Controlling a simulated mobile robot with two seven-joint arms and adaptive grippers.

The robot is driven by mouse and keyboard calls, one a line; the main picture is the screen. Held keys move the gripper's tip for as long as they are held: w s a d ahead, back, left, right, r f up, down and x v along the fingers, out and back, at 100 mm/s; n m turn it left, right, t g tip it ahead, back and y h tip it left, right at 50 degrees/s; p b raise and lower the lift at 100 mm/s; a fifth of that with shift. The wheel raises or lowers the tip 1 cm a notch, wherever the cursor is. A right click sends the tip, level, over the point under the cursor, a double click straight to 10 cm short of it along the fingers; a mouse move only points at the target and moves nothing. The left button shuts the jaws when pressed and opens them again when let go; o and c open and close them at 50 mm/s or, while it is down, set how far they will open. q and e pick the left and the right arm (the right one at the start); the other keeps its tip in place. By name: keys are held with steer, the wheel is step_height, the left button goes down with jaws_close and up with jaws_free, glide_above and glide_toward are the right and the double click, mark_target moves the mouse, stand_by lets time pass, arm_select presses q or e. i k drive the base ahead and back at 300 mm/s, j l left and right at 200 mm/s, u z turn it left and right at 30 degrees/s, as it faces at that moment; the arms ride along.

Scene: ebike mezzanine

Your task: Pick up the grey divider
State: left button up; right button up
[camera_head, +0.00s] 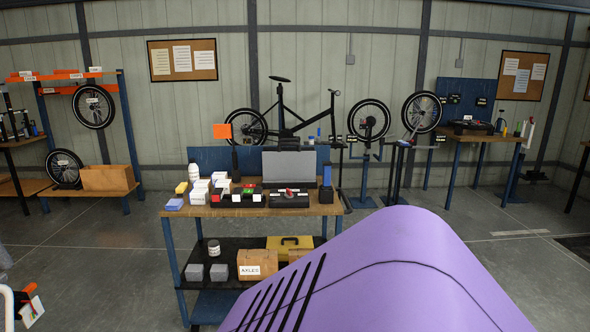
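Two small grey blocks (194,272) sit on the bench's lower shelf. Neither of my grippers shows clearly in this view, and nothing is seen touching the panel.
White boxes (200,192), a red-and-black bin (237,197) and a dark stand (326,185) crowd the benchtop. A close purple surface hides the lower right. Open floor (100,250) lies left of the bench. A second bench (480,137) stands at the back right.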

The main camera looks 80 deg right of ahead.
mark_target(279, 166)
steer(key=z, duration=2.6)
steer(key=i+j+z, duration=0.15)
steer(key=i, duration=0.4)
steer(key=i+j+z, duration=0.15)
steer(key=i, duration=0.4)
steer(key=i+j+z, duration=0.15)
steer(key=i, duration=0.35)
steer(key=j, duration=0.1)
